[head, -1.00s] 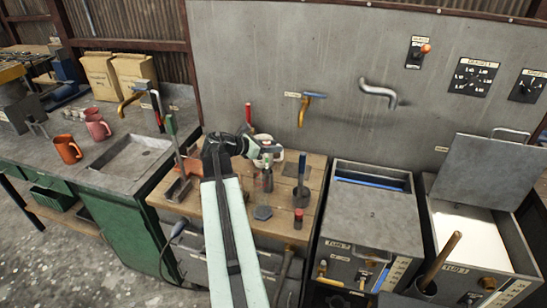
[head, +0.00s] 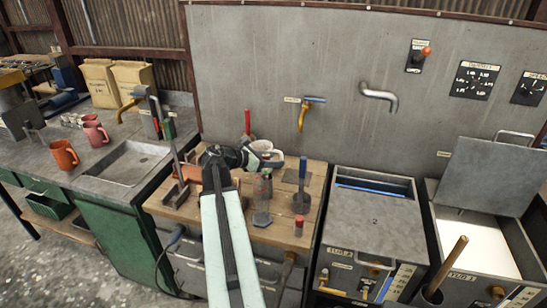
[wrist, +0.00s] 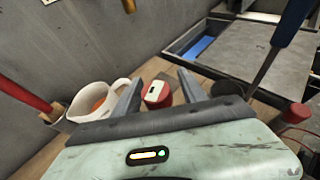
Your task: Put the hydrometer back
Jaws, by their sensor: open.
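I cannot pick out the hydrometer for certain. In the head view my gripper (head: 238,157) is over the bench, partly hidden by my own arm. A white mug (wrist: 93,101) is left of the fingers in the wrist view.
A blue-handled tool (head: 302,175) stands upright on the bench, with a small red-topped item (head: 299,226) in front. A lidded tank (head: 370,215) adjoins on the right. A sink (head: 128,165) and orange mug (head: 65,155) are left. A grey wall panel (head: 250,60) rises behind.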

